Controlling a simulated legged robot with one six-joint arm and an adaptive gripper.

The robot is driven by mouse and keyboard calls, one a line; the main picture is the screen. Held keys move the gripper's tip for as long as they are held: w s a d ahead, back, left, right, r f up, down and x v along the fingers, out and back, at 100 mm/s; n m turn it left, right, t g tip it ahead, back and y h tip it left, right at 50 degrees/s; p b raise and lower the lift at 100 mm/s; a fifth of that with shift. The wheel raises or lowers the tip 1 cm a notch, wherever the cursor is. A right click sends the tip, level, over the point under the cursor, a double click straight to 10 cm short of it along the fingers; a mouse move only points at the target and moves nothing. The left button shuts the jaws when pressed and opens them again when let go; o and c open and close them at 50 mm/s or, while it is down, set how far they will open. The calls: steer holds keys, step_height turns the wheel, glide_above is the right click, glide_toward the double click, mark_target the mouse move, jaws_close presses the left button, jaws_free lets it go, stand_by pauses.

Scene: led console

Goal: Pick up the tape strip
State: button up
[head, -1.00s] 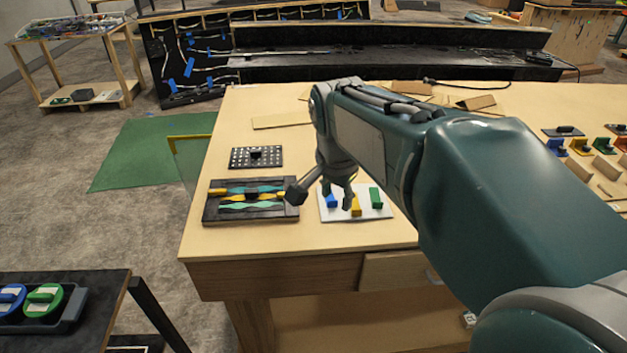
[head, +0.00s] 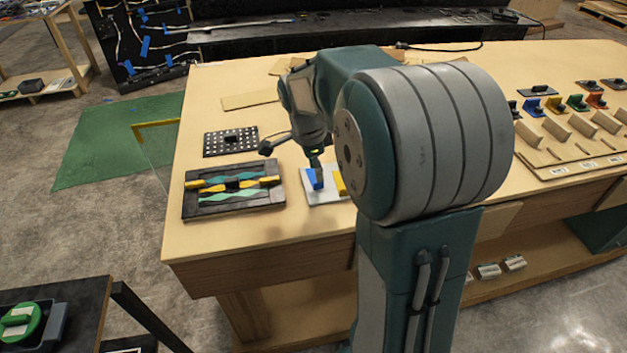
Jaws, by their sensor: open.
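I cannot tell for sure which item is the tape strip. A white plate (head: 318,197) near the table's front left carries a blue block (head: 314,179) and a yellow block (head: 339,183). A black board (head: 230,208) to its left holds yellow and teal wavy strips (head: 231,186). My gripper (head: 315,163) points down just above the blue block and is open; its fingers are small and partly dark, and I cannot tell whether they touch the block. My arm hides the right part of the white plate.
A black perforated panel (head: 231,141) lies behind the black board. A clear panel with a yellow edge (head: 157,143) stands at the table's left side. Coloured blocks (head: 555,103) and wooden pieces lie at the right. Bare wooden table (head: 235,240) shows in front of the board.

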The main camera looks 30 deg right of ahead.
mark_target(314, 175)
steer(key=f, duration=0.4)
steer(key=shift+d+f, duration=0.3)
steer(key=shift+d, duration=0.1)
steer(key=shift+a, duration=0.15)
steer(key=shift+c, duration=1)
jaws_close()
steer(key=shift+r, duration=0.1)
